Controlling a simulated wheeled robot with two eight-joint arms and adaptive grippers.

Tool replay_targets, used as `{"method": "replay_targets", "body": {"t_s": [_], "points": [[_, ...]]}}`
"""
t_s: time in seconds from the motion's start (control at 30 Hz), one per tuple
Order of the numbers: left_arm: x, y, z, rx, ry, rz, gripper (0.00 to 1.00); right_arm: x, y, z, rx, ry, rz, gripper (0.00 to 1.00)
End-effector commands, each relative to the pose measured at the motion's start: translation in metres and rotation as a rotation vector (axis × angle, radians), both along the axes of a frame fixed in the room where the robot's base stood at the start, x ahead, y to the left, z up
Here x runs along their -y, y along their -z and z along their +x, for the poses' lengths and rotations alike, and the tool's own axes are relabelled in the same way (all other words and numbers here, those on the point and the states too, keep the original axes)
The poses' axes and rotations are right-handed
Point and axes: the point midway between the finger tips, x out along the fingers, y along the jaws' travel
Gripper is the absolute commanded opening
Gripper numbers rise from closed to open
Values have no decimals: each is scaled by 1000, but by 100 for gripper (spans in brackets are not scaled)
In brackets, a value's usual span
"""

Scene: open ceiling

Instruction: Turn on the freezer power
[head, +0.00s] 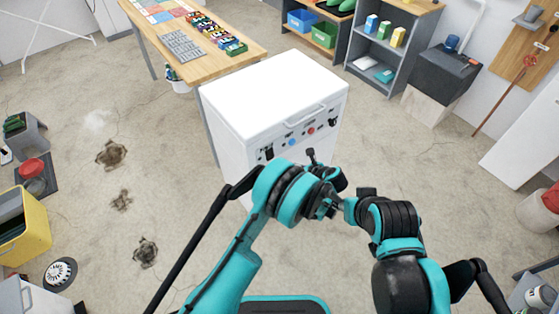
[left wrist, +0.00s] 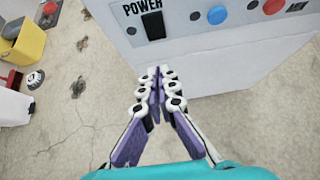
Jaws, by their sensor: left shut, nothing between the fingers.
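The white freezer (head: 270,90) stands on the floor in front of me, with its control panel facing me. In the left wrist view, the freezer panel carries a black rectangular switch (left wrist: 153,25) under the label POWER. My left gripper (left wrist: 158,78) is shut and empty, its fingertips just below the switch in the picture and apparently apart from it. In the head view, the end of my left arm is in front of the freezer and hides part of its lower front. My right arm is bent beside it; its gripper's fingers cannot be made out.
A blue button (left wrist: 217,14) and a red button (left wrist: 273,6) sit right of the switch. A wooden table (head: 190,60) with parts stands behind left, and a grey shelf (head: 380,75) behind right. A yellow bin (head: 35,235) is at the left. Cracked floor around is mostly clear.

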Motion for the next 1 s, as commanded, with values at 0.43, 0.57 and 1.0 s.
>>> {"method": "replay_targets", "body": {"t_s": [0.43,0.57,1.0], "points": [[-37,50,49,0,-3,0,0,0,30,0,0,0,0,40],[-49,66,66,0,-3,0,0,0,39,0,0,0,0,40],[-70,67,95,0,0,0,0,0,52,0,0,0,0,40]]}}
